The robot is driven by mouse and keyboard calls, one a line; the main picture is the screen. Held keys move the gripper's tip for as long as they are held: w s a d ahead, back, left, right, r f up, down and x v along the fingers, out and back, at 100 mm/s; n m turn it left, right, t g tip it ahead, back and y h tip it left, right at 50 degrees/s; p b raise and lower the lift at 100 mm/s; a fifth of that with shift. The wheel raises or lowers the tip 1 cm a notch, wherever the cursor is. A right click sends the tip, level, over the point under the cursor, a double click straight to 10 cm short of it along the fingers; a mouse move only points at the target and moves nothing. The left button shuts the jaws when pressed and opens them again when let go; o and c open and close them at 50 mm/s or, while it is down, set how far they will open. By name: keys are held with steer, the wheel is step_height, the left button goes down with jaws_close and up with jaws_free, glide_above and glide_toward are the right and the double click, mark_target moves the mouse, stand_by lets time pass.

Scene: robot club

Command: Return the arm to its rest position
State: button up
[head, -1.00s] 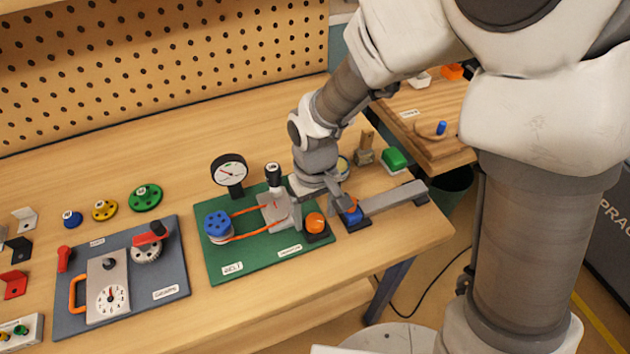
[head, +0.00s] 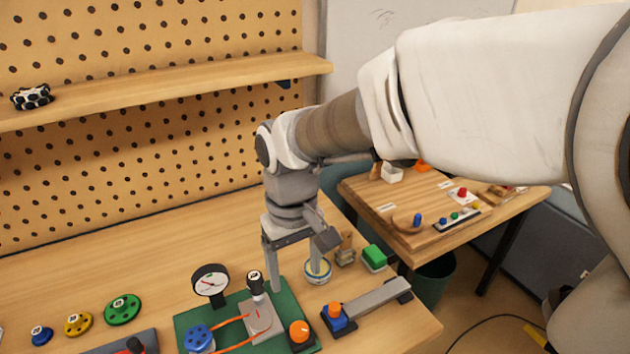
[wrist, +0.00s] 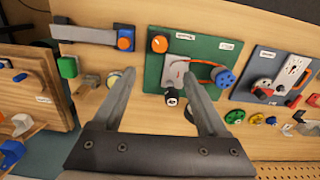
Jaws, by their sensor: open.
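My gripper (head: 296,270) is open and empty. In the head view it points down above the bench, by the back right of the green belt board (head: 190,322). In the wrist view, the two fingers of my gripper (wrist: 156,98) are spread wide, with the black-knobbed lever (wrist: 171,98) showing between them. The blue pulley (head: 198,337) and orange knob (head: 300,332) are on the same board. My arm reaches across the upper right of the head view.
A grey bar (head: 375,303) with a blue-and-orange block (head: 338,318) lies right of the board. A green block (head: 374,257) and a round tin (head: 318,272) stand behind it. A shelf (head: 170,88) juts from the pegboard. A second wooden table (head: 390,207) is at right.

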steer(key=s+d+r+m+t, duration=0.2)
steer(key=s+d+r+m, duration=0.1)
steer(key=d, duration=0.7)
steer(key=s+d+r+m+t, duration=0.3)
steer(key=s+d+r, duration=0.2)
steer(key=d, duration=0.5)
steer(key=shift+m+t, duration=0.3)
steer(key=shift+m, duration=0.1)
